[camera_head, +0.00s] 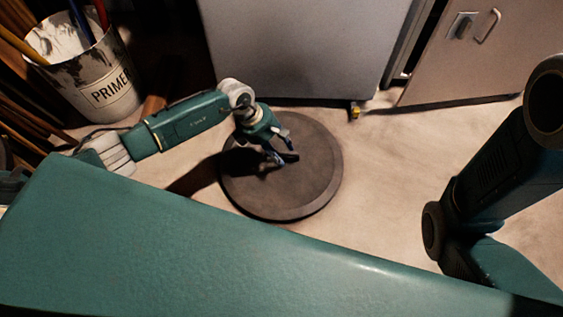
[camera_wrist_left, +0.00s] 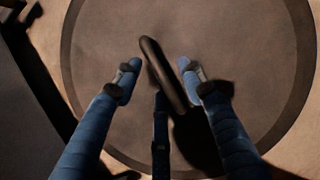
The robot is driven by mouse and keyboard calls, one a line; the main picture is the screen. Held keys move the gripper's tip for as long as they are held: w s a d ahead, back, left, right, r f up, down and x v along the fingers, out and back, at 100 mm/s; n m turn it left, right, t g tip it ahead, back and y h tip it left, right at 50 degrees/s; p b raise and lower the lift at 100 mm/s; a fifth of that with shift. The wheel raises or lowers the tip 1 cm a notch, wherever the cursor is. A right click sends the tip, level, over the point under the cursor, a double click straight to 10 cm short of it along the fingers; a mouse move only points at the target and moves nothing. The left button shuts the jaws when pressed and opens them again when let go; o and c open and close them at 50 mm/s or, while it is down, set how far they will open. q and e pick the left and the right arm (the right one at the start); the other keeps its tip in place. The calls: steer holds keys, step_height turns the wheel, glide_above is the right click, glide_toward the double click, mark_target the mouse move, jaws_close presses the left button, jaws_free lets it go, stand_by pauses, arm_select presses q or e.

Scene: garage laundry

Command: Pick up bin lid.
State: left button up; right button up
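My left gripper (camera_head: 279,157) is over the lid's middle. Its blue fingers (camera_wrist_left: 159,74) are open, with the handle between them and gaps visible on both sides. A third finger shows below the handle. My right arm is at the right edge of the head view, but its gripper is out of sight.
A white primer bucket (camera_head: 105,80) holding long-handled tools stands at the upper left. A grey cabinet (camera_head: 300,45) with a caster (camera_head: 355,110) stands just behind the lid. Another cabinet door (camera_head: 455,60) is at the upper right. Floor (camera_head: 390,180) right of the lid is clear.

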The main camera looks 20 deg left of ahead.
arm_select(q)
jaws_close()
steer(key=shift+r, duration=0.15)
